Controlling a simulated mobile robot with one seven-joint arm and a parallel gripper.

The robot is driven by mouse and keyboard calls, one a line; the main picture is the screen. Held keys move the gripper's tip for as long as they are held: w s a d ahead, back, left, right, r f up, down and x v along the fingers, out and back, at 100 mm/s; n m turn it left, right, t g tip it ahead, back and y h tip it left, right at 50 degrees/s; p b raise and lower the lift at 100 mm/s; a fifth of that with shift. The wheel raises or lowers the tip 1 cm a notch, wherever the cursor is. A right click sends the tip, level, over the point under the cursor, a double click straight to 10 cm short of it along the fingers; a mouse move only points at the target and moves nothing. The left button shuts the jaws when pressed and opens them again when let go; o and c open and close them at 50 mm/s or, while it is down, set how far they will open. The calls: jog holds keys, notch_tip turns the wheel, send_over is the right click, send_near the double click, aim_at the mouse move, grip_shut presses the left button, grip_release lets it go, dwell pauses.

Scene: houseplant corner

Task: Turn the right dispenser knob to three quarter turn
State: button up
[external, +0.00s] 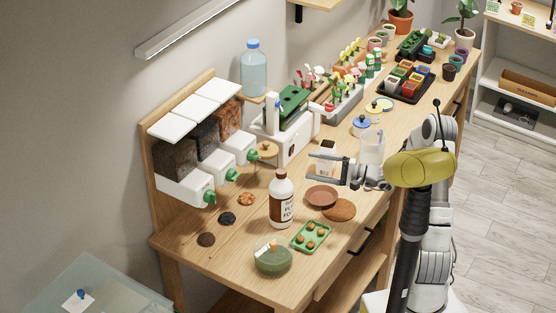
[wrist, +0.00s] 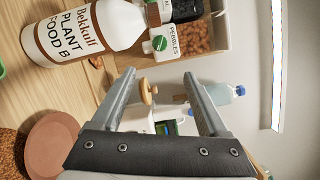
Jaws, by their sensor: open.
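The dispenser rack (external: 150,170) stands at the left end of the bench, with three bins and a green knob on each white spout. The right knob (external: 253,155) is on the bin of reddish-brown pebbles. In the wrist view the knob (wrist: 160,43) shows beside a PEBBLES label, beyond the fingertips. My gripper (external: 314,163) is open and empty above the bench, to the right of the knob and apart from it. Both fingers also show in the wrist view (wrist: 157,77). The knob's exact turn angle is too small to tell.
A white machine (external: 290,145) with a round wooden part (external: 267,150) stands right of the knob. A clear cup (external: 372,145) stands near my gripper.

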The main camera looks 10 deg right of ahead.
jog(key=s+d+r+n+g+h, duration=0.15)
jog(key=s+n+g+h, duration=0.25)
jog(key=s, duration=0.6)
jog(key=s+d+r+n+g+h, duration=0.1)
jog(key=s+r+n+g+h, duration=0.25)
jog(key=s, duration=0.65)
jog(key=s+d+r+n+t+h, duration=0.2)
jog(key=s+d+h, duration=0.25)
jog(key=d, duration=0.25)
jog(key=w+d+r+t+h+p, duration=0.1)
jog(key=w+d+r, duration=0.1)
jog(key=d+r, duration=0.15)
jog(key=w+d+r+h+p, duration=0.1)
jog(key=w+d+r+p, duration=0.1)
jog(key=r, duration=0.3)
jog(key=w+a+r+n+h+p, duration=0.1)
jog(key=w+r+p, duration=0.1)
jog(key=w+r, duration=0.55)
jog(key=n+h+p, duration=0.5)
jog(key=n+p, duration=0.4)
jog(key=p, duration=0.1)
send_over(253, 153)
jog(key=s+a, duration=0.5)
jog(key=s, duration=0.1)
notch_tip(253, 153, down, 6)
jog(key=shift+m+t, duration=0.25)
jog(key=x, duration=1.7)
jog(key=shift+a, duration=0.2)
